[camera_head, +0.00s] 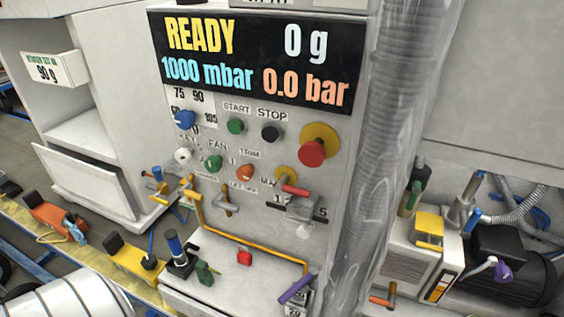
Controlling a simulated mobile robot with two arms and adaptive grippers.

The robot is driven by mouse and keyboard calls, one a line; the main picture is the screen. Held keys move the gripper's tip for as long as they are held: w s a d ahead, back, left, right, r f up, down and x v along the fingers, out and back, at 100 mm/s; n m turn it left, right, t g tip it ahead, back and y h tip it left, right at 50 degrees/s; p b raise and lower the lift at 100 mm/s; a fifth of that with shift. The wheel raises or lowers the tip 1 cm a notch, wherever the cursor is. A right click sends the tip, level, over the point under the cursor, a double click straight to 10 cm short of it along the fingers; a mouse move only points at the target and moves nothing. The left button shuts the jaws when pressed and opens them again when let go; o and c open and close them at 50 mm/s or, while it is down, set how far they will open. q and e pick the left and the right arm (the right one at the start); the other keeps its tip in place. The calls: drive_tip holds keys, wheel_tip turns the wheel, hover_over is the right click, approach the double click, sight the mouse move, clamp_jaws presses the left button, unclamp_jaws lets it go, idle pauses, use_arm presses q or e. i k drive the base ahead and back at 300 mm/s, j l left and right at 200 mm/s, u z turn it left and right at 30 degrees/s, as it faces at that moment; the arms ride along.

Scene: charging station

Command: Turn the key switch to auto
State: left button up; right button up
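The control panel (315,140) stands in the middle of the head view, under a black display (255,55) reading READY, 0 g, 1000 mbar and 0.0 bar. At its left side, just below the label KEY, is a small round white knob (183,155), which looks like the key switch. It is too small to tell which way it points, and I cannot read position marks around it. Neither of my grippers is in view.
Close to the white knob are a blue knob (184,119), a green FAN knob (213,162) and a brass valve (190,187). A red mushroom button (311,152) sits further right. A thick grey hose (385,140) runs down the panel's right side.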

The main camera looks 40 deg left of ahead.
sight(183, 156)
drive_tip(key=u, duration=1.35)
